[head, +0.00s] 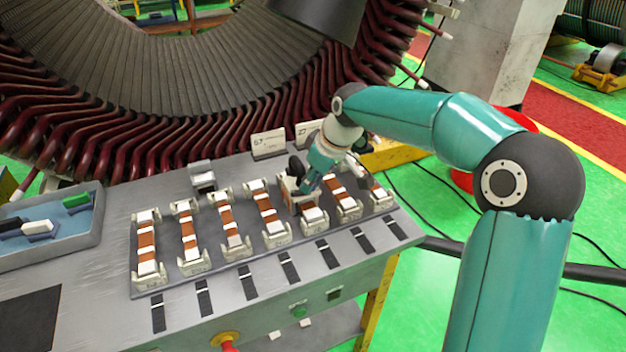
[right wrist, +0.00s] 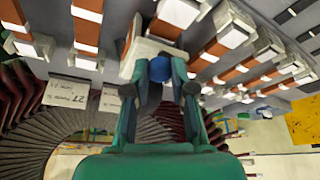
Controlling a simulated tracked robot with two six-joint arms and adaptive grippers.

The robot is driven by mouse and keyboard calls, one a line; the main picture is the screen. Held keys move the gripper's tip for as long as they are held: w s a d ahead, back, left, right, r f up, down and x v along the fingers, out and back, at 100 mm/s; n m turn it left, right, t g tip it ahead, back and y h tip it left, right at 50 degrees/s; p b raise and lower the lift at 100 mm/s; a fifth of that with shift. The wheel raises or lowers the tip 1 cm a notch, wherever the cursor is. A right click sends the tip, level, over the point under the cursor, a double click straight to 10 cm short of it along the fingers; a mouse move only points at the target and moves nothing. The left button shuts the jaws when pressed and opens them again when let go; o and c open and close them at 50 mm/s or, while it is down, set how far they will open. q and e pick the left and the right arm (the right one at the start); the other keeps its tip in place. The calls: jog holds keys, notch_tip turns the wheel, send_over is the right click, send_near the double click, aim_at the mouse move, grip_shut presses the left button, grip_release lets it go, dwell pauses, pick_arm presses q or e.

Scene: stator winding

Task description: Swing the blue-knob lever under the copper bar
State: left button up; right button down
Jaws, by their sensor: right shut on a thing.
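Several copper bars (head: 190,236) lie in a row on a grey plate, each seated in pale blocks at its ends. My right gripper (head: 296,184) reaches down at the far end of one bar, right of the row's middle. In the right wrist view its two fingers (right wrist: 161,76) are shut on the blue knob (right wrist: 160,68), with one finger on each side. The knob sits at a pale lever block (right wrist: 152,52), close to a copper bar (right wrist: 168,27) with a white band. The lever's exact angle under the bar cannot be told. My left gripper is not in view.
The grey workbench (head: 100,300) carries the row. A blue-grey tray (head: 60,249) with small blocks stands at the left. White label cards (head: 268,143) stand behind the row. The large stator (head: 90,150) with dark red coils rises close behind the bench.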

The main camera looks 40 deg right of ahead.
jog(key=c, duration=1)
grip_release()
jog(key=v, duration=1.2)
